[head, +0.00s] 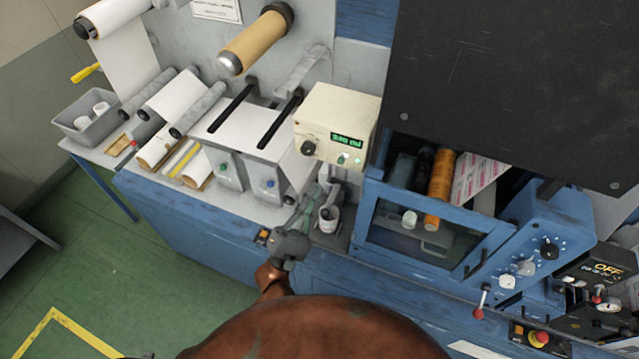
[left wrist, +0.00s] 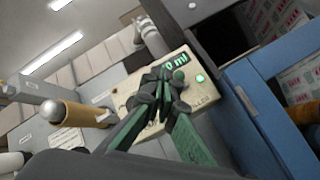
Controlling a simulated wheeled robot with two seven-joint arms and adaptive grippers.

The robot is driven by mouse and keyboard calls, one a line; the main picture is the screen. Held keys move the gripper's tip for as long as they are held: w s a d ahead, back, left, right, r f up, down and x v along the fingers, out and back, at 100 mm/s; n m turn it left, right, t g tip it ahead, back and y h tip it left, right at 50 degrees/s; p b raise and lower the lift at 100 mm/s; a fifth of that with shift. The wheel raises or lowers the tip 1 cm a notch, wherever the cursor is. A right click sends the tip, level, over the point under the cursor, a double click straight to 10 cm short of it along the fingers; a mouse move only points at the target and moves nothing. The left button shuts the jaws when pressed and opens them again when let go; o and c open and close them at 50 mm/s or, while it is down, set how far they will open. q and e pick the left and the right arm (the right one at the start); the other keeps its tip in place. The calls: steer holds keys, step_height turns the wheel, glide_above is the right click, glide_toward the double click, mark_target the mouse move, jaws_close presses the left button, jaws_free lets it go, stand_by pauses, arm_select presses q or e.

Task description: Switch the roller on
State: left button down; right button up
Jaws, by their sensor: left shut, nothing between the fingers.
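A lit green button (left wrist: 200,78) shows right of the fingertips. I cannot tell whether they touch the box. My right gripper is out of view.
A tan roll (head: 254,43) sticks out from the wall panel. White rolls and a grey bin (head: 86,117) lie on the left bench. A small cup (head: 329,218) is just right of my left gripper. The blue machine frame (head: 435,262) and dark panel (head: 520,80) fill the right.

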arm_select(q)
steer(key=shift+s+a, duration=0.35)
steer(key=shift+s, duration=0.25)
steer(key=shift+s+a, duration=0.35)
steer(key=shift+s, duration=0.25)
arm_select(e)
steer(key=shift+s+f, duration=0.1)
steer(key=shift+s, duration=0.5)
arm_select(q)
steer(key=shift+f, duration=0.1)
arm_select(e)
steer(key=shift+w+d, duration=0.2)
